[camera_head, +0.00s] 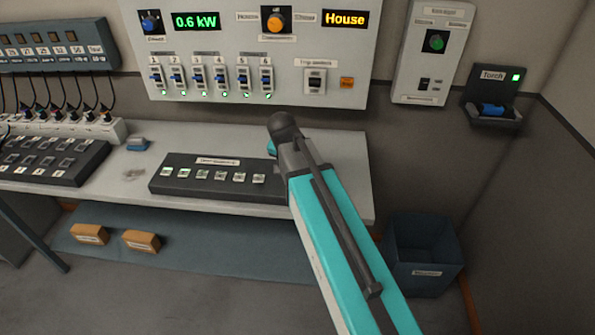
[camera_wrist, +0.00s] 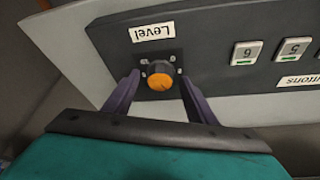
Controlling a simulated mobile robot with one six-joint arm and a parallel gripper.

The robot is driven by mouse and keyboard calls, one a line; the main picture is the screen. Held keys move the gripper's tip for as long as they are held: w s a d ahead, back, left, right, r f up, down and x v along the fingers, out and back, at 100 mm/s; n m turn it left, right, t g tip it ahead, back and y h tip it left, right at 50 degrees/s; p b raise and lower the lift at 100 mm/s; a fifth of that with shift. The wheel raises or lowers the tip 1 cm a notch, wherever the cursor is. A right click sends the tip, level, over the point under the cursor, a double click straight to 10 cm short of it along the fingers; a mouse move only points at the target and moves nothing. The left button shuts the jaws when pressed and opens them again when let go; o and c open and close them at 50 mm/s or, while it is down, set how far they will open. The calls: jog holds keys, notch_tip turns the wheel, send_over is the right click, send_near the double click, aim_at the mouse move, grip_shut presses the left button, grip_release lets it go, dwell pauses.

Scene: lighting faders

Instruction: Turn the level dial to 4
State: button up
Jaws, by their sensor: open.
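The level dial (camera_wrist: 161,81) is a round orange knob on a dark square plate, under an upside-down "Level" label (camera_wrist: 152,32) in the wrist view. Small marks surround the knob, too small to read, and I cannot tell its setting. My gripper (camera_wrist: 159,86) is open, with one purple finger on each side of the dial. I cannot tell whether the fingers touch it. In the head view my teal arm hides the dial and most of my gripper. The dial sits at one end of the dark button panel (camera_head: 215,188).
Numbered buttons 6 (camera_wrist: 246,52) and 5 (camera_wrist: 292,48) lie beside the dial. Behind the bench (camera_head: 335,150) stands a wall panel (camera_head: 210,70) with switches and an orange knob (camera_head: 276,20). A blue bin (camera_head: 424,255) stands at the right. A blue torch (camera_head: 493,109) rests in its wall holder.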

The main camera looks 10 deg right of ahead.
jog(key=b+v, duration=0.2)
jog(key=v, duration=1.1)
jog(key=shift+s, duration=0.1)
dwell(0.7)
